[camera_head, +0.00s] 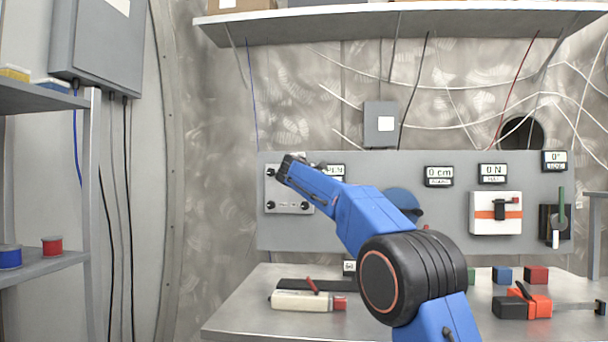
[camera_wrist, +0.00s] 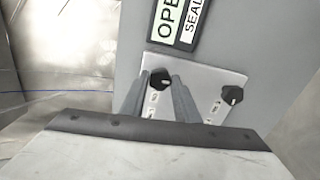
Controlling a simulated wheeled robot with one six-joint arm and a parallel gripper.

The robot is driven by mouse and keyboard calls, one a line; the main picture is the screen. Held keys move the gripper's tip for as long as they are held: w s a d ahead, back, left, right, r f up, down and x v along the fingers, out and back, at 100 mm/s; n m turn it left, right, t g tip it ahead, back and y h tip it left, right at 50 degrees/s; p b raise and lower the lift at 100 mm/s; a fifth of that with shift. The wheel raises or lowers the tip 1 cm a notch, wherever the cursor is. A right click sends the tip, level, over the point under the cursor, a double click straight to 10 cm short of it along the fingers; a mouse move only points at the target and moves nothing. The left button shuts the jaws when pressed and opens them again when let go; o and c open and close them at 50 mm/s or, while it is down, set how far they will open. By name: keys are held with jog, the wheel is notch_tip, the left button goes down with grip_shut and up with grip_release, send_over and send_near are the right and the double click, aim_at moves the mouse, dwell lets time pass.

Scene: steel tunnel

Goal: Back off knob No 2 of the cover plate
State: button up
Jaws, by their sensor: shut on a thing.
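The cover plate (camera_head: 290,208) is a light grey square on the left of the grey wall panel, with black knobs at its corners. In the head view my gripper (camera_head: 286,166) is at its upper right corner and hides the knob there. In the wrist view my two fingers (camera_wrist: 160,82) are shut on that black knob (camera_wrist: 160,77), one on each side. A small label lies beside it; its number is too small to read surely. Another knob (camera_wrist: 232,95) sits apart on the right of the plate (camera_wrist: 205,78).
An OPEN/SEALED sign (camera_wrist: 178,22) is close beside the plate. A blue disc (camera_head: 404,202), a white box with an orange band (camera_head: 495,213) and a green-handled lever (camera_head: 561,208) are further right. Several tools and blocks lie on the bench (camera_head: 240,312) below.

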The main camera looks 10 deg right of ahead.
jog(key=shift+f, duration=0.1)
jog(key=o, duration=1)
jog(key=shift+a, duration=0.1)
jog(key=shift+o, duration=0.2)
jog(key=shift+s, duration=0.1)
jog(key=v, duration=1.7)
jog(key=shift+s, duration=0.1)
